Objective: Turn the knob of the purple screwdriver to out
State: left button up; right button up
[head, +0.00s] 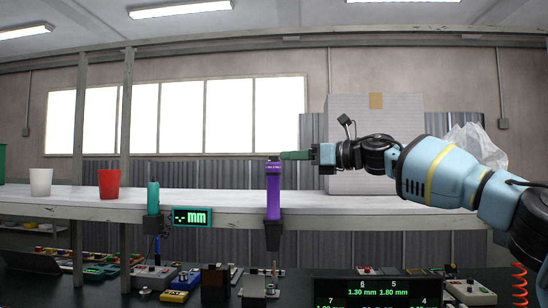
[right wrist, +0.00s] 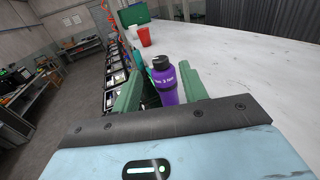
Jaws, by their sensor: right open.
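The purple screwdriver (head: 273,190) stands upright in a dark holder at the front edge of the shelf. Its dark knob (head: 273,158) is on top. In the right wrist view the purple body (right wrist: 167,85) and the black knob (right wrist: 160,63) show between and beyond the two green fingers. My right gripper (head: 284,156) comes in from the right at knob height. Its fingers (right wrist: 162,86) are apart, with nothing gripped; whether they touch the knob I cannot tell. The knob's setting is too small to read. My left gripper is not in view.
A teal screwdriver (head: 153,198) stands left of the purple one, beside a green-lit mm display (head: 192,217). A red cup (head: 109,184) and a white cup (head: 41,182) stand on the shelf (head: 350,202). A large pale box (head: 400,115) stands behind my right arm.

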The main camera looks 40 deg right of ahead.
aim_at(274, 157)
jog(key=shift+x, duration=3.15)
grip_shut()
